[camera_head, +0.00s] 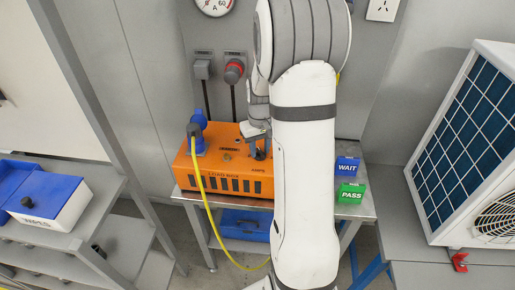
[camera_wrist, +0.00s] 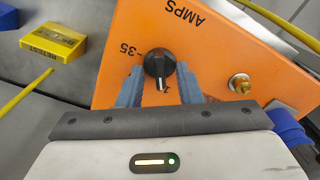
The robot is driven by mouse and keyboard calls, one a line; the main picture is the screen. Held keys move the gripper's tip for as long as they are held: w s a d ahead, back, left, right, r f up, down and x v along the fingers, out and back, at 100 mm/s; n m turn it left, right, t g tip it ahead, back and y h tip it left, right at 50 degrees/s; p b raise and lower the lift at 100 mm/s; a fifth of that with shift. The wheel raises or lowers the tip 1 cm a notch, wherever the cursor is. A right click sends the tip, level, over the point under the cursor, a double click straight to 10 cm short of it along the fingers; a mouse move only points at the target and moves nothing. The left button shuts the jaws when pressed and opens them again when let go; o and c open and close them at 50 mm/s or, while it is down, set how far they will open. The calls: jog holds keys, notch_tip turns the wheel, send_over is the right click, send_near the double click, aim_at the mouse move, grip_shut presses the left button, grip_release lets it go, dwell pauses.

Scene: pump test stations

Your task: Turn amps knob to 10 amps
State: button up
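The amps knob (camera_wrist: 159,64) is black with a white pointer mark and sits on the orange load box (camera_head: 225,172). In the wrist view the pointer faces down the picture, toward my gripper's body. A "35" mark shows left of the knob, and "AMPS" is printed above it. Other scale numbers are hidden.
A yellow cable (camera_head: 204,205) runs from a blue plug (camera_head: 198,133) on the box. A brass stud (camera_wrist: 239,84) stands beside the knob. A yellow RETEST block (camera_wrist: 53,42), a blue WAIT block (camera_head: 347,166) and a green PASS block (camera_head: 351,193) stand nearby.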

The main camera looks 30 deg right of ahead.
aim_at(260, 150)
notch_tip(260, 150, up, 8)
jog(key=shift+f+b, duration=0.25)
jog(key=shift+b, duration=0.05)
dwell(0.4)
jog(key=shift+s+a+r, duration=0.1)
jog(key=shift+a+r, duration=0.05)
jog(key=s+a+r+t, duration=0.1)
jog(key=s+a+r, duration=0.2)
jog(key=s+a, duration=0.4)
jog(key=s+a+r+t, duration=0.2)
jog(key=s+a, duration=0.5)
jog(key=s, duration=0.5)
jog(key=shift+s+a+r+n, duration=0.25)
jog(key=shift+a+r+n, duration=0.15)
jog(key=shift+r, duration=0.1)
dwell(0.7)
